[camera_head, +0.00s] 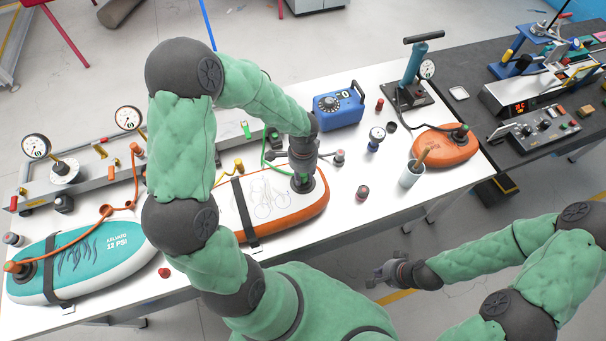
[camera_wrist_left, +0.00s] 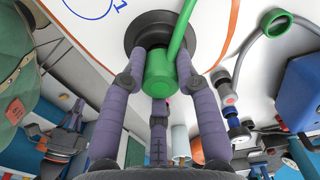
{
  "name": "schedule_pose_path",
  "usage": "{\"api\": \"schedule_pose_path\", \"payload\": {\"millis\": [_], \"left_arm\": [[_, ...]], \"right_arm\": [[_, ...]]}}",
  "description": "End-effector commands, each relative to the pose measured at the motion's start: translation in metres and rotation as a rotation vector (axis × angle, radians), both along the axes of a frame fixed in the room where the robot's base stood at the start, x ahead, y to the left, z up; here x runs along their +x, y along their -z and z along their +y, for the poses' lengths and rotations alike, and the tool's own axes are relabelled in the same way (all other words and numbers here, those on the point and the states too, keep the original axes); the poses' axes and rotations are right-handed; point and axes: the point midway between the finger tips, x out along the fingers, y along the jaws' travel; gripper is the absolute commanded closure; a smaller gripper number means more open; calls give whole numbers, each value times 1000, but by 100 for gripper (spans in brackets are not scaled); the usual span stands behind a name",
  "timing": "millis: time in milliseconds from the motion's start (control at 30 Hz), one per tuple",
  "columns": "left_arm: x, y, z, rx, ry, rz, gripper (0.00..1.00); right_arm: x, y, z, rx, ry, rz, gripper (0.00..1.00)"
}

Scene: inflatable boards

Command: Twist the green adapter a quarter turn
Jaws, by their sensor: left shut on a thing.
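The green adapter (camera_wrist_left: 159,75) sits in the black round valve seat (camera_wrist_left: 165,30) of the white and orange board. A green hose (camera_wrist_left: 183,32) runs up from its side in the left wrist view. My left gripper (camera_head: 304,182) points down at the valve near the right end of the white and orange board (camera_head: 262,217). Its purple-grey fingers stand around the adapter, shut on it; in the head view the fingers hide most of the adapter. My right gripper (camera_head: 388,273) hangs in front of the table, away from the boards; its finger opening is too small to judge.
A teal board (camera_head: 88,262) with a black strap and orange hose lies at the left. A blue box (camera_head: 339,106), a white cup (camera_head: 411,175) and a smaller orange board (camera_head: 446,146) stand to the right. Small fittings stand nearby. The table's front edge is close.

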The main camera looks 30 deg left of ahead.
Motion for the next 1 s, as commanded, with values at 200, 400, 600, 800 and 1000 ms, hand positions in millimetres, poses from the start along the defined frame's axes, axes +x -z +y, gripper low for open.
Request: {"api": "schedule_pose_path", "payload": {"millis": [200, 400, 600, 800, 1000], "left_arm": [[1, 2, 0, 0, -98, -2, 97], [0, 2, 0, 0, -187, -2, 97], [0, 2, 0, 0, -278, -1, 97], [0, 1, 0, 0, -342, -1, 97], [0, 0, 0, -1, -349, 0, 97]], "right_arm": [[0, 12, 0, 0, 0, 0, 100], [0, 20, 0, 0, 0, 0, 100], [0, 29, 0, 0, 0, 0, 100], [0, 33, 0, 0, 0, 0, 100], [0, 33, 0, 0, 0, 0, 100]]}}
